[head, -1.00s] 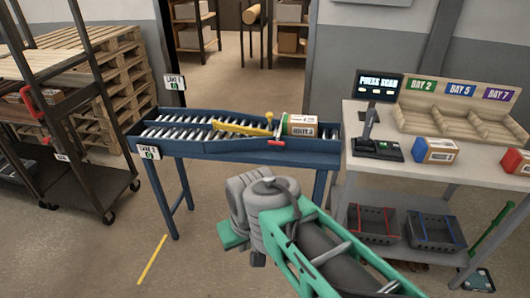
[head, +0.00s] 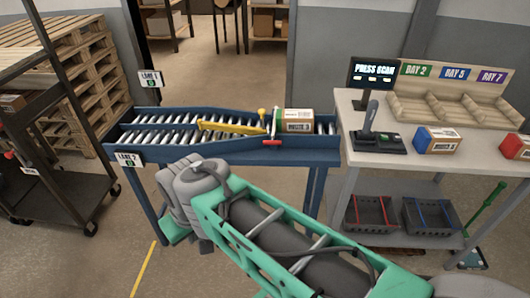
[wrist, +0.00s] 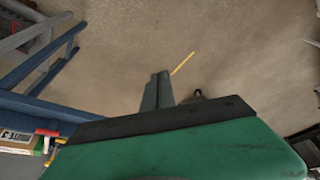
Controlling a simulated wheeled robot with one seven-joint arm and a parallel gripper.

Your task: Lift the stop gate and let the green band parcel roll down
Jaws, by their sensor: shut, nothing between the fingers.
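The parcel (head: 293,126), a brown box with a white label and a green band, sits at the right end of the blue roller conveyor (head: 225,157). The stop gate, with a red handle (head: 271,142), stands just left of the parcel. Part of the parcel (wrist: 17,147) and the red handle (wrist: 46,132) also show at the left edge of the wrist view. My gripper is low in front of the conveyor, left of the gate and apart from it; my wrist partly hides it in the head view. Its fingers (wrist: 157,91) are shut and empty in the wrist view.
A yellow diverter arm (head: 231,128) lies across the rollers left of the gate. Signs mark lane 1 (head: 150,78) and lane 2 (head: 128,159) at the left. A table (head: 365,145) with scanner, blue box and red box stands right. Open floor lies in front.

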